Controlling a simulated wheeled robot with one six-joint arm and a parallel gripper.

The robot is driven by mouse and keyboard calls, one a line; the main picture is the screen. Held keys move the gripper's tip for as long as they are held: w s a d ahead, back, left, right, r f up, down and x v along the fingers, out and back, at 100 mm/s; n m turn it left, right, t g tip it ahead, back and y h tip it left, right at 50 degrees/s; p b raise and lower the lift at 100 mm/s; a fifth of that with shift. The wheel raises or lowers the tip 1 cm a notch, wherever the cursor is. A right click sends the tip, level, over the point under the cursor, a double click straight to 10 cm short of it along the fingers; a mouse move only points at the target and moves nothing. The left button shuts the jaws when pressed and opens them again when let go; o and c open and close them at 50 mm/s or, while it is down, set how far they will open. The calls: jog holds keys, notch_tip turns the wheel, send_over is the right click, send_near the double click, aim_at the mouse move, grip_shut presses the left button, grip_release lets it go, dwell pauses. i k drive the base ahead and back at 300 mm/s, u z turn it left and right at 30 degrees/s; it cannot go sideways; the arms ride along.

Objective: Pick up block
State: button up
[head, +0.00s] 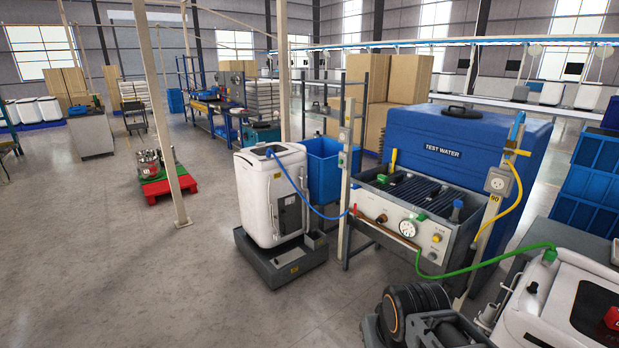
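No thing that I can clearly tell is a block shows in the head view. Small coloured parts sit on the test bench (390,237), among them a yellow upright piece (393,160) and a blue-topped piece (457,210); they are too small to identify. Dark rounded parts at the bottom edge, right of centre, look like my arm, but I cannot be sure. No gripper fingers show, so I cannot see whether my gripper is open or shut.
A white appliance (262,205) stands on a grey base (285,268), joined to the bench by a blue hose (315,208). A green hose (490,262) runs to a white unit (565,305). A blue TEST WATER tank (480,125) stands behind. Open floor (130,270) lies left.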

aim_at(382, 179)
jog(key=u, duration=0.3)
jog(key=i, duration=3.15)
jog(key=z, duration=1.25)
jog(key=i, duration=0.95)
jog(key=z, duration=0.55)
